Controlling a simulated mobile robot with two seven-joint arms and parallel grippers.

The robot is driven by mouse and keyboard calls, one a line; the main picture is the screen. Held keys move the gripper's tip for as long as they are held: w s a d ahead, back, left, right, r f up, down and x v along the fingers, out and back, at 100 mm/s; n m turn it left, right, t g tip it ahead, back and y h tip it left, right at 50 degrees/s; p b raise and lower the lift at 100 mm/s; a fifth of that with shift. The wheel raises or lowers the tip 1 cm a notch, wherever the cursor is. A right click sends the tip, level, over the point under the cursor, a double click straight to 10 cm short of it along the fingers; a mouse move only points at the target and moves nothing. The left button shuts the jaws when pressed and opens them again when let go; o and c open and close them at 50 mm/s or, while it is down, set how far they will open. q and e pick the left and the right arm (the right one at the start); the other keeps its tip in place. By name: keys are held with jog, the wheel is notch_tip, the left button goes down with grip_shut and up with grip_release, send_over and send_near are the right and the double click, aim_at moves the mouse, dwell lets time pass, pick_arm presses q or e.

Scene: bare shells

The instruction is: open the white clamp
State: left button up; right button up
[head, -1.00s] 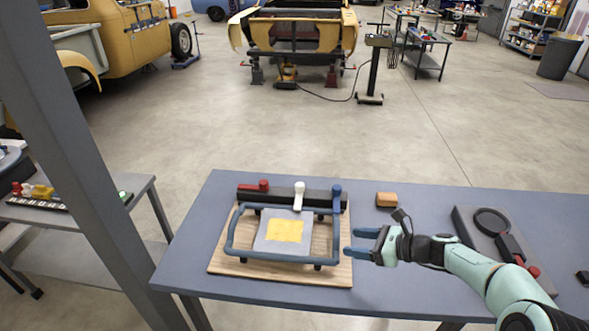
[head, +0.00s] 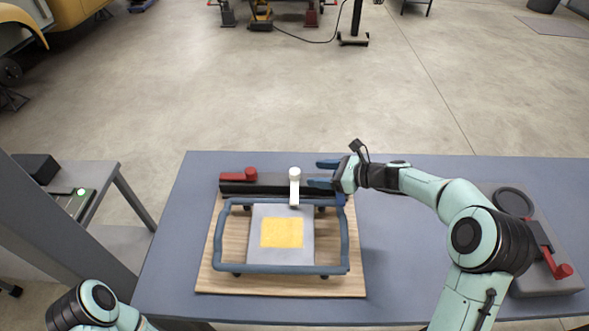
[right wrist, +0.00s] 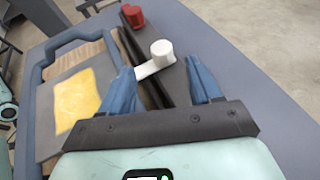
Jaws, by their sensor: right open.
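The white clamp (head: 295,187) is a lever with a round knob, set mid-way along the black bar at the back of a wooden board. Its arm points toward the front, over the edge of the grey plate. My right gripper (head: 322,173) is open just right of the clamp, its blue fingers pointing left at it. In the right wrist view the white clamp (right wrist: 160,57) lies between and ahead of the two open fingers (right wrist: 163,85), with no clear contact. The left gripper is out of view; only part of my left arm shows at the bottom left.
A red clamp (head: 240,175) is on the bar's left; the blue one is mostly hidden by my right gripper. A blue tubular frame (head: 218,240) surrounds the grey plate with its yellow square (head: 282,232). A grey device with a red handle (head: 545,250) lies at right.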

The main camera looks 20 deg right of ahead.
aim_at(297, 172)
jog(key=x, duration=0.8)
jog(key=shift+w+a+f+p, duration=0.15)
jog(key=shift+w+a+p, duration=0.05)
jog(key=shift+w+p, duration=0.15)
grip_shut()
